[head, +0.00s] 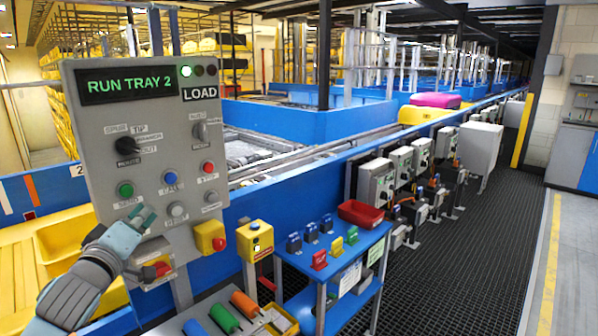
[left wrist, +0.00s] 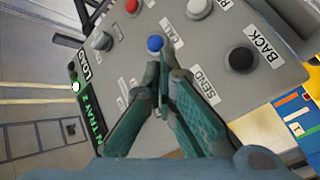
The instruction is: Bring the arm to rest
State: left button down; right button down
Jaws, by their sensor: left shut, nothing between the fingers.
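My left gripper (head: 145,215) is in front of the lower left of the grey control panel (head: 90,130), just below the green button (head: 125,190). Its fingers are together and hold nothing. In the left wrist view the closed fingers (left wrist: 163,72) show over the panel face, with the blue button (left wrist: 155,44) just beyond the tips in the picture. I cannot tell whether they touch the panel. The display (head: 124,85) reads RUN TRAY 2, and a green lamp (head: 186,71) is lit above the LOAD label. My right gripper is not in view.
A yellow box with a red button (head: 210,238) sits at the panel's lower right. A blue cart (head: 335,255) with a red bin (head: 361,213) stands right of it. Screwdriver-like handles (head: 243,303) lie at the bottom. The dark floor mat (head: 460,250) on the right is clear.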

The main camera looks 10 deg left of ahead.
pick_arm(q)
jog(key=s+d+f+m+g, duration=0.2)
jog(key=s+d+f, duration=0.1)
jog(key=f, duration=0.6)
jog(key=s+d+f+m+g+h, duration=0.1)
jog(key=s+d+f+m+g, duration=0.2)
jog(key=f, duration=0.5)
jog(key=s+d+f+m+g, duration=0.15)
jog(key=s+f, duration=0.25)
jog(key=f, duration=0.5)
jog(key=s+d+f+m+g, duration=0.25)
jog(key=s+f, duration=0.25)
jog(key=s, duration=0.3)
jog(key=s+d+f+m+g+h, duration=0.1)
jog(key=s+d+f+g, duration=0.2)
jog(key=s+f, duration=0.35)
jog(key=s+d+f+m+g, duration=0.2)
jog(key=s+d+f+g, duration=0.1)
jog(key=s, duration=0.6)
notch_tip(320, 180, down, 17)
jog(key=a+g, duration=0.1)
jog(key=a, duration=0.1)
jog(key=s+f+g, duration=0.1)
jog(key=s+f, duration=1.2)
jog(key=s, duration=0.2)
jog(key=shift+s+a+f, duration=0.2)
jog(key=shift+a+f, duration=0.1)
jog(key=shift+f, duration=0.1)
